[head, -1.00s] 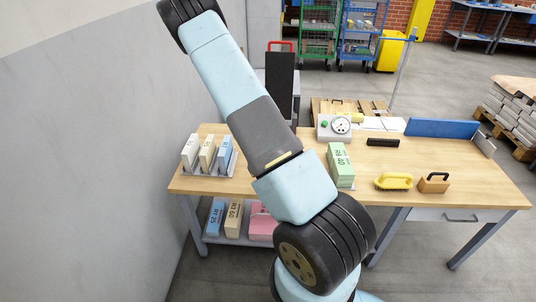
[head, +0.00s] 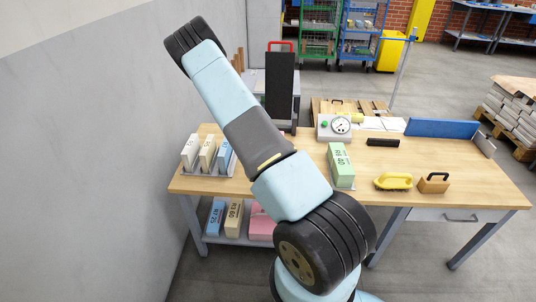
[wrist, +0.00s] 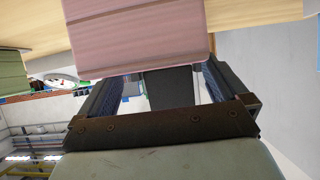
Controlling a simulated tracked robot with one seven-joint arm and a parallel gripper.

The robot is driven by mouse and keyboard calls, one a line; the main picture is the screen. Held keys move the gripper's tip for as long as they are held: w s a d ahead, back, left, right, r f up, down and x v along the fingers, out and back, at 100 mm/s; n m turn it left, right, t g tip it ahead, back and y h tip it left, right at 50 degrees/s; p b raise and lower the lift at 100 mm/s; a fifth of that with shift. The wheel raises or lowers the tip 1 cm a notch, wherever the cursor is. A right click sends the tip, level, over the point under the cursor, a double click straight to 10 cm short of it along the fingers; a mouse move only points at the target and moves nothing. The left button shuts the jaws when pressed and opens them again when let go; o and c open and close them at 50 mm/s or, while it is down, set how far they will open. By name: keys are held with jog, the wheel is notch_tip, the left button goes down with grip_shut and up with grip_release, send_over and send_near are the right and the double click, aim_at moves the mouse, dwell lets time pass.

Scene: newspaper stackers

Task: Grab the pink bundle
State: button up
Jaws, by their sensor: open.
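A pink bundle (wrist: 138,38) fills the upper middle of the wrist view, which looks upside down, with the wooden tabletop along its top edge. My gripper (wrist: 160,82) is open just below the bundle in that picture. Its fingers show left and right, and the bundle covers part of the gripper from view. I cannot tell whether they touch. In the head view my arm hides the gripper and any bundle behind it. Another pink item (head: 261,227) lies on the lower shelf, partly hidden by my arm.
A green bundle (head: 341,165) stands on the table (head: 440,165), also at left in the wrist view (wrist: 12,75). White, cream and blue bundles (head: 208,155) stand at the table's left end. A dial scale (head: 334,126), yellow tool (head: 394,181) and wooden block (head: 433,183) are to the right.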

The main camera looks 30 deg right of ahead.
jog(key=shift+x, duration=2.3)
jog(key=shift+c, duration=0.3)
jog(key=shift+r, duration=0.1)
grip_shut()
